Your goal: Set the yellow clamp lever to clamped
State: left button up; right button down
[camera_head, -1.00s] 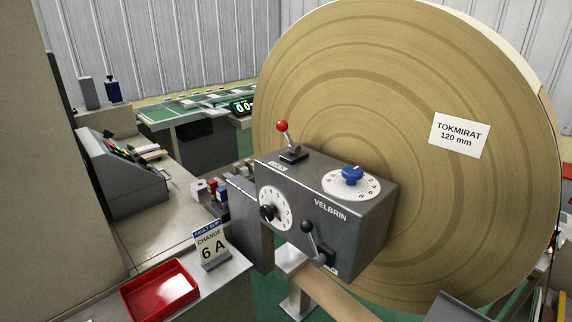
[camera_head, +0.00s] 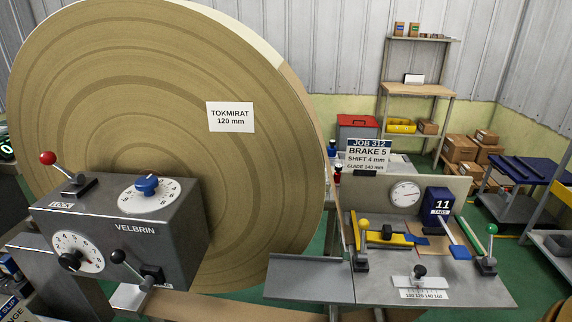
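The yellow clamp lever (camera_head: 363,229) stands at the left of the grey work table on the right side of the view. It has a yellow ball on a short shaft that rises from a dark base. The shaft looks roughly upright; I cannot read any mark that tells its setting. Just to its right lies a yellow bar (camera_head: 395,239) with a black part on it. Neither of my grippers shows in the view.
A green-knobbed lever (camera_head: 491,232) stands at the table's right edge. A black knob (camera_head: 420,271) sits above a number scale at the front. The large brown roll (camera_head: 100,110) and the grey VELBRIN box (camera_head: 150,245) fill the left. A dial gauge (camera_head: 405,193) stands behind.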

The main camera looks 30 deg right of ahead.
aim_at(363, 224)
jog(key=z, duration=1.55)
